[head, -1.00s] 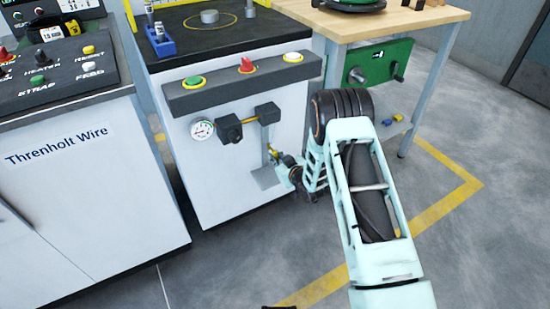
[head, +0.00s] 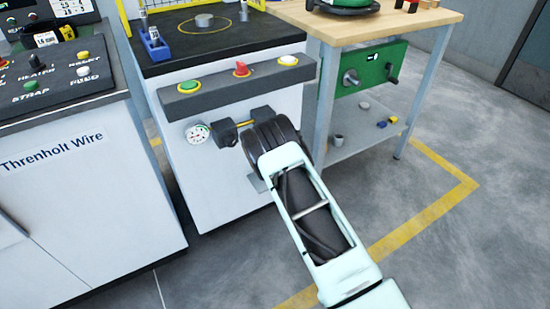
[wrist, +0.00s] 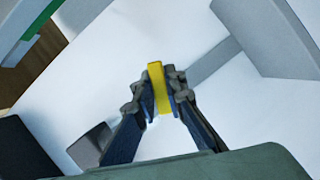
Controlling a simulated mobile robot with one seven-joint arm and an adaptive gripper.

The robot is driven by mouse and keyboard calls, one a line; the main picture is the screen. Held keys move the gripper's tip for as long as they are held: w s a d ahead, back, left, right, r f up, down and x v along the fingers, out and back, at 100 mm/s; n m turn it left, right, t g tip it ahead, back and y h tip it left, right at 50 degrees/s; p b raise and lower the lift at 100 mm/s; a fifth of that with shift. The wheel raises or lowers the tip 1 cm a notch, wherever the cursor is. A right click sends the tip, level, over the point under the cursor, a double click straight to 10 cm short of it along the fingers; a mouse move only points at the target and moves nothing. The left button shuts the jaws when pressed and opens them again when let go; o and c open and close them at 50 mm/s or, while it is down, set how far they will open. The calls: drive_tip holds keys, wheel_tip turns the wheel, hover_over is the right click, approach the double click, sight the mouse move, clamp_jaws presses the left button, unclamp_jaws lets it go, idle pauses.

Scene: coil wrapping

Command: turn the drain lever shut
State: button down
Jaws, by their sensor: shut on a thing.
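The drain lever (wrist: 158,80) is a flat yellow bar in the wrist view, standing nearly upright in the picture between the two dark fingertips. My gripper (wrist: 160,92) is shut on it, with a finger pressed to each side. A grey plate below the pipe shows only in part. How far the lever is turned cannot be told from the head view.
A pressure gauge (head: 197,133) and a dark valve block (head: 225,133) sit left of my arm, below a button panel (head: 232,85). A wooden-topped bench (head: 440,18) stands at the right. The floor (head: 455,250) is clear at the front right.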

drive_tip(key=n+t, duration=0.1)
drive_tip(key=n, duration=0.1)
drive_tip(key=r+n, duration=0.1)
drive_tip(key=n, duration=0.1)
drive_tip(key=shift+d+t, duration=0.15)
drive_tip(key=shift+t, duration=0.25)
idle(0.4)
drive_tip(key=c, duration=2)
unclamp_jaws()
drive_tip(key=shift+o, duration=0.2)
drive_tip(key=v, duration=1.2)
